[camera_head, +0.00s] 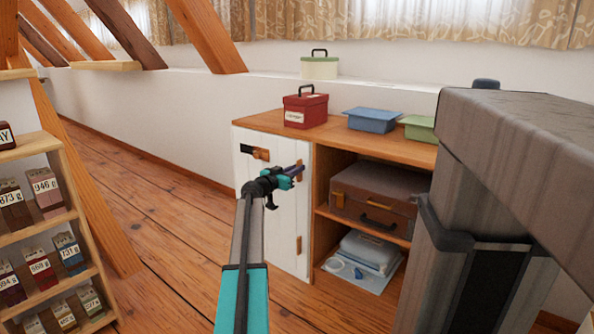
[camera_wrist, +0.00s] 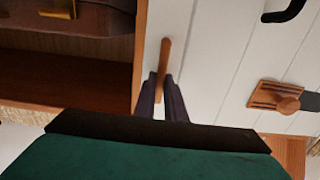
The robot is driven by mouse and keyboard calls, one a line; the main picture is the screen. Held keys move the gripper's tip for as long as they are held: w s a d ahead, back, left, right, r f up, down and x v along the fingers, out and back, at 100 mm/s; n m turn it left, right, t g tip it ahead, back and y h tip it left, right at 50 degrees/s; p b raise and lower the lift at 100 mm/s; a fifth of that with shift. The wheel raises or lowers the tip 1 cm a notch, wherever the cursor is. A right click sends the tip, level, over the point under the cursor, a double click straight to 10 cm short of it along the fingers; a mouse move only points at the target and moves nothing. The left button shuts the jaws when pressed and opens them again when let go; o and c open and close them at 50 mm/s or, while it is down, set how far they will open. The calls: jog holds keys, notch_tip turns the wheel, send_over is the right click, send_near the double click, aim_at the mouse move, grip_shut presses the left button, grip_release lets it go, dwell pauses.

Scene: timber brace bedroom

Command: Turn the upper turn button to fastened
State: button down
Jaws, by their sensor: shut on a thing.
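The upper turn button (camera_wrist: 165,56) is a slim wooden bar at the edge of the white door (camera_head: 272,224), beside the brown cabinet frame. In the wrist view it stands nearly parallel to that edge, slightly tilted, and appears to lie over the white door rather than across the frame. My gripper (camera_wrist: 163,98) is shut on it, with a dark finger on each side. In the head view my gripper (camera_head: 298,170) is at the door's upper right edge and hides the button. A lower turn button (camera_head: 299,245) shows upright farther down the same edge.
The door also carries a wooden slide with a round knob (camera_wrist: 287,103) and a black handle (camera_wrist: 285,11). Right of the door are open shelves with a brown suitcase (camera_head: 372,198). A red box (camera_head: 305,109) and blue box (camera_head: 372,120) stand on top.

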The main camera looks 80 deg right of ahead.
jog(key=shift+a+f+n, duration=0.15)
jog(key=shift+a+n, duration=0.1)
jog(key=shift+n, duration=0.05)
jog(key=shift+w+d+f+n+p, duration=0.15)
jog(key=shift+n+p, duration=1)
jog(key=shift+n, duration=1.7)
jog(key=shift+w+d+f+n+p, duration=0.1)
jog(key=shift+w+f+n+p, duration=0.15)
jog(key=shift+n+p, duration=1.8)
jog(key=shift+w+d+f+n+p, duration=0.1)
jog(key=shift+f+n+p, duration=0.2)
jog(key=shift+n, duration=3.4)
jog(key=c, duration=1.9)
grip_release()
jog(key=shift+o, duration=0.4)
